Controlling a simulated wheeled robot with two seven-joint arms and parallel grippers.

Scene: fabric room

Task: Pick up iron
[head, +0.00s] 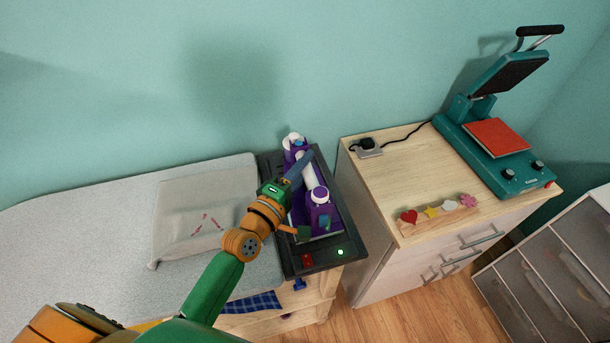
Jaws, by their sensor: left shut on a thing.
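The iron (322,213) is purple and white and stands on a dark rest (328,264) at the right end of the grey ironing surface (90,230). My left gripper (303,198) reaches it from the left and is shut on the iron. One finger shows near the white upper part and one near the purple front part. The gripper and wrist hide part of the iron's left side. I cannot tell whether the iron touches the rest. My right gripper is not in view.
A folded beige cloth bag (195,210) lies left of my arm. A wooden cabinet (400,185) to the right holds a teal heat press (480,150), a red piece (496,138) and a tray of small shapes (438,221). A wall stands close behind.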

